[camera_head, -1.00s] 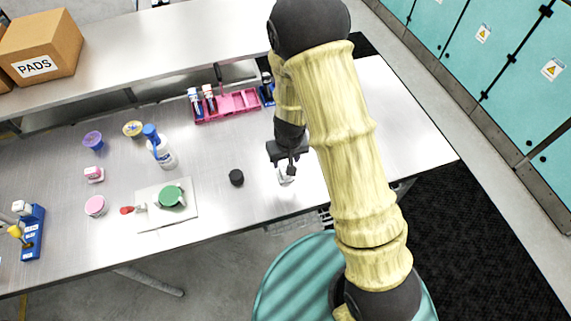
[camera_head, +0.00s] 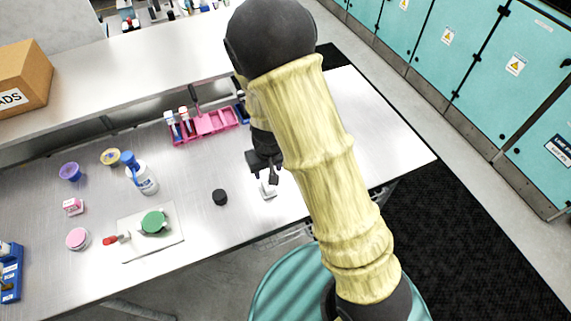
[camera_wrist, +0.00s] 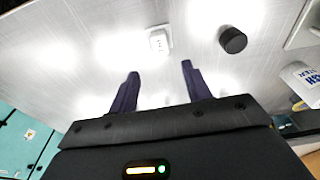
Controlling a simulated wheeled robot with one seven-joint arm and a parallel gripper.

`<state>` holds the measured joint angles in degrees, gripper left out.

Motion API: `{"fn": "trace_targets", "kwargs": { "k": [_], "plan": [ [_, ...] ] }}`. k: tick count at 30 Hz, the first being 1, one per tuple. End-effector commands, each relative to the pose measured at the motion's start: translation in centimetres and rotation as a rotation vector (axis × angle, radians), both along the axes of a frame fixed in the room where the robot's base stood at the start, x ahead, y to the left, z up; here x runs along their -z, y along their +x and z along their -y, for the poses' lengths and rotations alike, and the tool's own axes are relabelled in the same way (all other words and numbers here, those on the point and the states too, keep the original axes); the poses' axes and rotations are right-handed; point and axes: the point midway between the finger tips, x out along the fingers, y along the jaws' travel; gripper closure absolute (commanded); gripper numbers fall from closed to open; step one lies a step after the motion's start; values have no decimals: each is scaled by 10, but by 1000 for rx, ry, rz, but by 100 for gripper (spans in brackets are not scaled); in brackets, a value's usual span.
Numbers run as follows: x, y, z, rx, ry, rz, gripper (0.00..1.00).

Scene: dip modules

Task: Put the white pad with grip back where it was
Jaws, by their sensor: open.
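The white pad with grip (camera_head: 268,191) rests on the steel table, to the right of a black round cap. It also shows in the wrist view (camera_wrist: 159,40), with its small white grip on top. My gripper (camera_head: 268,180) is just beside and above the pad in the head view. In the wrist view my gripper (camera_wrist: 160,70) has its two dark fingers spread apart with nothing between them. The pad lies just beyond the fingertips, roughly in line with the gap. The arm hides part of the table.
The black cap (camera_head: 220,197) stands left of the pad. A white board (camera_head: 150,246) with a green-lidded item (camera_head: 154,222), a blue-topped bottle (camera_head: 145,178) and a pink rack (camera_head: 205,126) are further left and back. Table right of my arm (camera_head: 385,150) is clear.

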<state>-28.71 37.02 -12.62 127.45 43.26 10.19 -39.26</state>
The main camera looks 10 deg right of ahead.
Motion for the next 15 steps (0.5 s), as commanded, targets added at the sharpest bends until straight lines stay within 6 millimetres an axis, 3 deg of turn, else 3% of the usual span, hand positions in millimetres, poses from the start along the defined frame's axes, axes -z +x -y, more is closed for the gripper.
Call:
{"fn": "trace_targets", "kwargs": {
  "k": [5, 11, 15],
  "plan": [
    [-16, -3, 9, 25, 19, 3, 51],
    [-66, -24, 44, 103, 65, 12, 51],
    [-102, -49, 74, 163, 74, 28, 51]
  ]
}}
